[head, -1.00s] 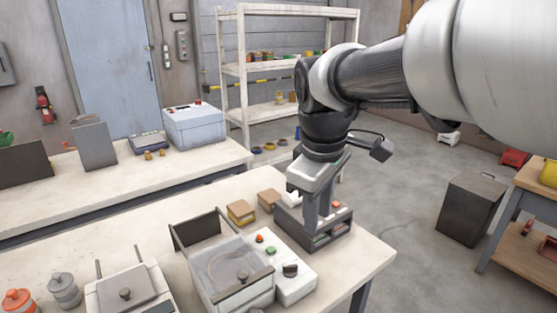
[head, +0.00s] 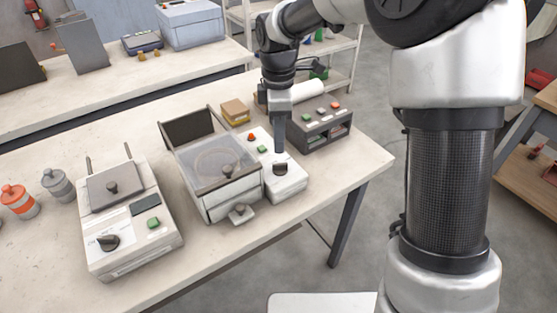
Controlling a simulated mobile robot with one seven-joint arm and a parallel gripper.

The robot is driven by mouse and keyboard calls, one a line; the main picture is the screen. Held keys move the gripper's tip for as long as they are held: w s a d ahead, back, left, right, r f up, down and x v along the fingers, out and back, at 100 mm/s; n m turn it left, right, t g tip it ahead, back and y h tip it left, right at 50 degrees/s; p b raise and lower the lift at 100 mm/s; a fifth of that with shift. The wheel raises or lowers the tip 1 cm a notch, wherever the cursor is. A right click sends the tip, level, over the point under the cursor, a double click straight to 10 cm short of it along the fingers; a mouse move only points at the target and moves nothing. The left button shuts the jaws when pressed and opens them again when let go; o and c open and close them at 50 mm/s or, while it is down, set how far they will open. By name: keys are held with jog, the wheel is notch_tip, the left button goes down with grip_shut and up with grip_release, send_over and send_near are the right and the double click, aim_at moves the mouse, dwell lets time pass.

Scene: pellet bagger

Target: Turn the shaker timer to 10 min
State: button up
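The shaker (head: 219,173) has a clear lid over a round sieve and stands on the bench. Its white control panel (head: 262,148) is on its right side, with a red and a green button. A black timer knob (head: 281,169) sits at the panel's near end; its scale is too small to read. My gripper (head: 280,151) points down at the knob, its fingertips just above or at its top. I cannot tell whether they touch. The fingers line up in this view, so their opening is hidden.
A white device (head: 129,226) with its own black knob (head: 107,242) stands left of the shaker. A dark box with coloured buttons (head: 320,125) stands close right of the panel. A cardboard box (head: 235,111) is behind. The bench front edge is clear.

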aim_at(279, 164)
notch_tip(279, 164, down, 8)
jog(key=shift+f+b, duration=0.1)
jog(key=shift+b, duration=0.3)
jog(key=shift+c, duration=0.3)
grip_shut()
